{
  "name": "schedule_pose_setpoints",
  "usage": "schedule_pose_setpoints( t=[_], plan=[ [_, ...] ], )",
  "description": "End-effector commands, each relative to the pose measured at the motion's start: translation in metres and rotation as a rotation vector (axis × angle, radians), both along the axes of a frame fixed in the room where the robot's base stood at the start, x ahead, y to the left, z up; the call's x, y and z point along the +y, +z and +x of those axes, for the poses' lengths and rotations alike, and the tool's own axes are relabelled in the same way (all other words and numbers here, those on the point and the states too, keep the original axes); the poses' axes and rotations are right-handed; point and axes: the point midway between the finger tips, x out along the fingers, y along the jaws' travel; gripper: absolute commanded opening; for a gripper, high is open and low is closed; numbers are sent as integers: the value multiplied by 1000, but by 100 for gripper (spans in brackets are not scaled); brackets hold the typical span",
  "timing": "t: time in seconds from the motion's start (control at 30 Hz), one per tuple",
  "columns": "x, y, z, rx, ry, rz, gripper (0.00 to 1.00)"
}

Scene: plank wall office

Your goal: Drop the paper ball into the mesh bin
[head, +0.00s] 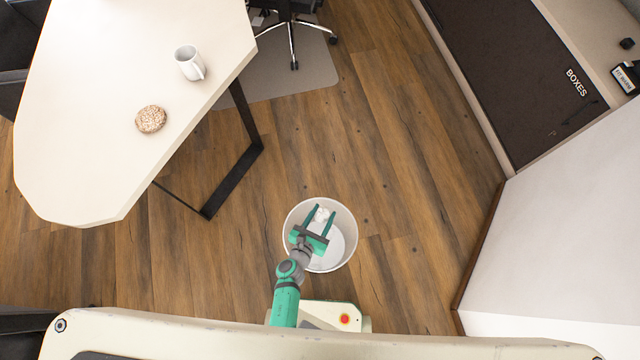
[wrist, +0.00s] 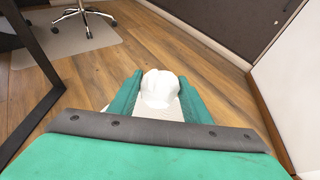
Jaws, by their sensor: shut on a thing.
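My gripper (head: 319,219) is shut on a crumpled white paper ball (head: 321,214). In the head view the gripper and ball overlap the round opening of the white bin (head: 349,232) on the floor. The ball shows near the bin's far side; its height above the rim is hard to tell. In the wrist view the ball (wrist: 160,87) sits between the two green fingers (wrist: 158,95). The bin is mostly hidden there behind the gripper and ball. The part of the bin's inside that shows in the head view looks empty.
A white table (head: 90,110) at the left holds a white mug (head: 188,64) and a round speckled item (head: 151,119). Its dark leg (head: 235,182) stands left of the bin. A white wall or panel (head: 570,240) is at the right. The wooden floor around the bin is clear.

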Motion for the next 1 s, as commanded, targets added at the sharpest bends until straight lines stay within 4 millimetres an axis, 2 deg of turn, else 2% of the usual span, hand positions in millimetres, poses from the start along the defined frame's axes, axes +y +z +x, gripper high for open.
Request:
schedule_pose_setpoints(
  t=[0.1,0.3,0.47,0.8,1.0],
  plan=[
    [-3,-16,-25,3,-41,-1,23],
    [-10,-27,-45,0,-87,0,23],
    [-11,-38,-46,0,-91,1,23],
    [-14,-73,-46,1,-98,0,23],
    [-14,-85,-46,1,-100,0,23]
  ],
)
